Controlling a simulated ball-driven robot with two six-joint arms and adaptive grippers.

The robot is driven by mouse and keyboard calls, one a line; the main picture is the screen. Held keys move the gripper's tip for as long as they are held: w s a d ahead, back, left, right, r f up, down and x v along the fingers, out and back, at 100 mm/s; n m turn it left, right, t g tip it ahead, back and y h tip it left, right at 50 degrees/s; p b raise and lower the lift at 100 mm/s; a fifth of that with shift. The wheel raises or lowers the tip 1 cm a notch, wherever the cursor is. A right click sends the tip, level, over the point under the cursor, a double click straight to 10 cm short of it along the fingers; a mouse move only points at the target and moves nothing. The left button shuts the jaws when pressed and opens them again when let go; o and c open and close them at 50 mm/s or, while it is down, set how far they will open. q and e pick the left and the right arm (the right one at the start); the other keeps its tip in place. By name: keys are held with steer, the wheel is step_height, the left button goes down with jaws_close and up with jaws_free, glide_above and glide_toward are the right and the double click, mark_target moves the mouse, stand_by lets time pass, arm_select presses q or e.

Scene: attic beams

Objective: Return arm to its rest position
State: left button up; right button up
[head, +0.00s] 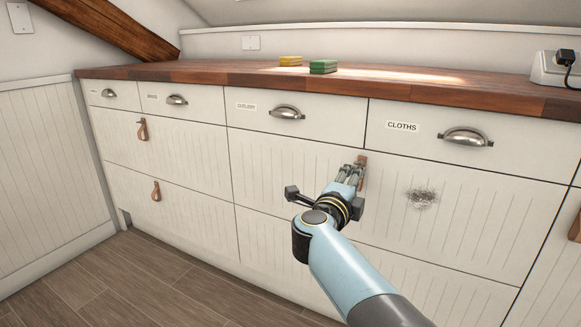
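My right arm comes in from the bottom right. Its gripper (352,168) is in front of the large drawer front below the small labelled drawers. The fingertips are at or very near a brown leather pull (361,161), which they partly cover. I cannot tell whether they touch it or whether the fingers are closed. My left gripper is not in view.
A wooden countertop (210,75) carries a yellow sponge (290,61), a green sponge (323,67) and a white plugged-in device (553,68). The drawer marked CLOTHS (430,125) is closed. A dark smudge (422,197) marks the front. Floor (150,280) at left is clear.

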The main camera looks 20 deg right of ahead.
steer(key=s+a+f+n+y+p, duration=0.2)
steer(key=s+f+n+y+p, duration=0.3)
steer(key=s+f+n, duration=0.6)
steer(key=s+a+f+n+y+p, duration=0.2)
steer(key=s+f+n+y+p, duration=0.4)
steer(key=s+f, duration=0.9)
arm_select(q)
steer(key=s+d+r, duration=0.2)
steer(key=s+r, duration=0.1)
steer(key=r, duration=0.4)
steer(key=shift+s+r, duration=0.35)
arm_select(e)
steer(key=s+f+n+g, duration=0.3)
steer(key=s+f, duration=0.1)
steer(key=s, duration=0.7)
steer(key=s+f+n+g+y, duration=0.1)
steer(key=s+f+n+g, duration=0.3)
steer(key=s, duration=0.8)
steer(key=s+f+n+g, duration=0.4)
steer(key=s, duration=0.8)
steer(key=shift+a+y, duration=0.4)
steer(key=shift+a, duration=0.05)
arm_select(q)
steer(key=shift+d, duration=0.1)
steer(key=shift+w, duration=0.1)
